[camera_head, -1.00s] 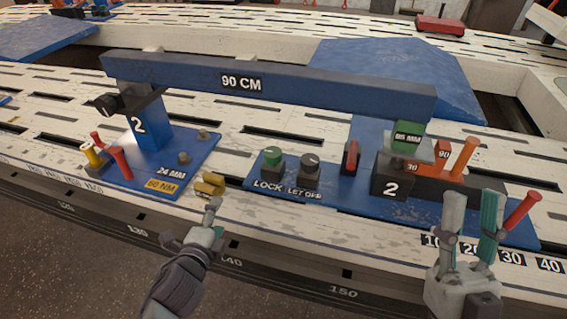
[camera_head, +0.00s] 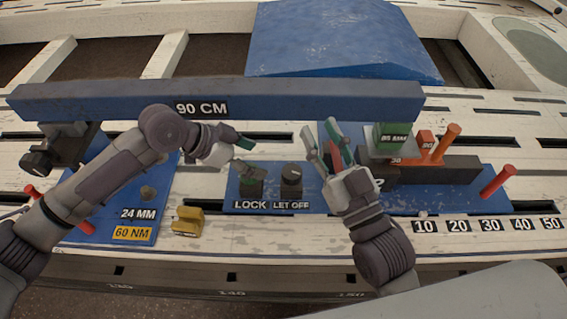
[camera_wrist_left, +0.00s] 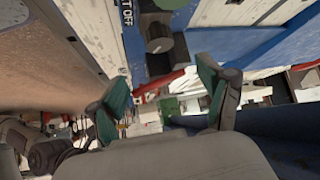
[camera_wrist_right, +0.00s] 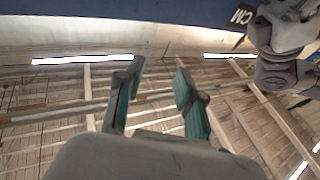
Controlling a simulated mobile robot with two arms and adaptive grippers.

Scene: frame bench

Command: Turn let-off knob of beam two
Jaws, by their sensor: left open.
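The let-off knob (camera_head: 291,174) is a dark grey round knob above the LET OFF label, on a blue plate under the beam (camera_head: 300,101) marked 90 CM. It also shows in the left wrist view (camera_wrist_left: 157,36), beyond the fingers. My left gripper (camera_head: 247,157) is open and empty, to the left of the let-off knob, in front of the lock knob (camera_head: 250,187), which it partly hides. My right gripper (camera_head: 322,148) is open and empty, to the right of the let-off knob and apart from it. Its spread fingers show in the right wrist view (camera_wrist_right: 158,65).
A green block (camera_head: 390,138), an orange peg (camera_head: 446,142) and a red peg (camera_head: 495,180) stand at the right. A yellow part (camera_head: 187,220) lies at the plate's left. A dark side knob (camera_head: 37,163) is near the beam's left end.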

